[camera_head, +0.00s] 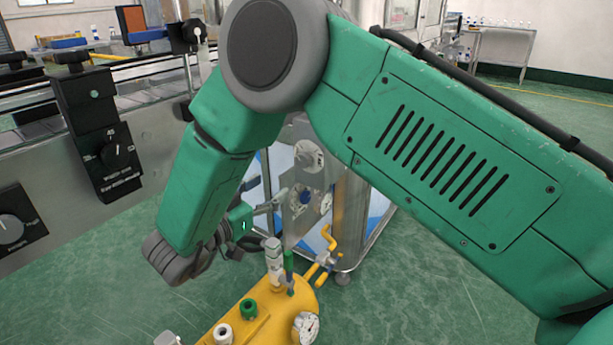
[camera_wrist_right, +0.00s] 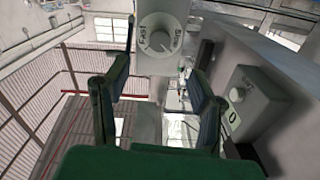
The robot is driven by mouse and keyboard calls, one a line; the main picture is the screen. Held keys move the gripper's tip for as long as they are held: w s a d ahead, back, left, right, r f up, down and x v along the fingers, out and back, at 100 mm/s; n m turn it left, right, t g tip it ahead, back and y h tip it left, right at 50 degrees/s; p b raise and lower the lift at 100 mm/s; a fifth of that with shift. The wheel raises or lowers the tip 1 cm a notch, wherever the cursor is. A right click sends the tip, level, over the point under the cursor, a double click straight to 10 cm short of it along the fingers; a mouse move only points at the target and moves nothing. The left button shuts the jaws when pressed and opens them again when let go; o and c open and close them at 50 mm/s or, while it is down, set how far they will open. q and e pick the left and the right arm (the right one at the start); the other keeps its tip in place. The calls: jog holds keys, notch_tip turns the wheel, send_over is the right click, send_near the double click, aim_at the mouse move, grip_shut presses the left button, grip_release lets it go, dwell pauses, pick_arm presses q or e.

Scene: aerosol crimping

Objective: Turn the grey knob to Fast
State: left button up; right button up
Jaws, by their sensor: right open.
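The grey knob (camera_wrist_right: 157,40) is round and sits on a light panel at the top of the right wrist view. In the head view a round grey knob (camera_head: 308,156) shows on the metal panel under my arm. My right gripper (camera_head: 270,202) is near that panel, lower left of this knob. In the right wrist view its fingers (camera_wrist_right: 158,78) are spread apart with nothing between them, and the knob lies beyond their tips. My left gripper is not in view.
A yellow device (camera_head: 240,312) with valves and a gauge stands below the gripper. A machine rail with a black dial (camera_head: 118,154) is at the left. In the right wrist view a grey box with a small knob (camera_wrist_right: 237,95) stands close on the right.

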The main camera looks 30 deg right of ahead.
aim_at(301, 163)
jog(key=b+x, duration=0.1)
jog(key=x, duration=0.3)
jog(key=b+x, duration=0.1)
jog(key=x, duration=0.3)
jog(key=b+x, duration=0.1)
jog(key=x, duration=0.3)
jog(key=shift+s+d+f, duration=0.1)
jog(key=shift+s+d, duration=0.1)
jog(key=shift+d, duration=0.05)
jog(key=shift+w+b, duration=0.2)
jog(key=shift+b, duration=0.1)
jog(key=shift+w+a+r, duration=0.15)
jog(key=shift+a+r, duration=0.45)
jog(key=shift+a, duration=0.2)
jog(key=shift+d+f, duration=0.2)
jog(key=shift+d, duration=0.3)
jog(key=shift+d+f, duration=0.15)
jog(key=shift+d, duration=0.35)
jog(key=c, duration=0.7)
jog(key=shift+d, duration=0.2)
jog(key=c, duration=0.5)
jog(key=shift+a, duration=0.45)
grip_shut()
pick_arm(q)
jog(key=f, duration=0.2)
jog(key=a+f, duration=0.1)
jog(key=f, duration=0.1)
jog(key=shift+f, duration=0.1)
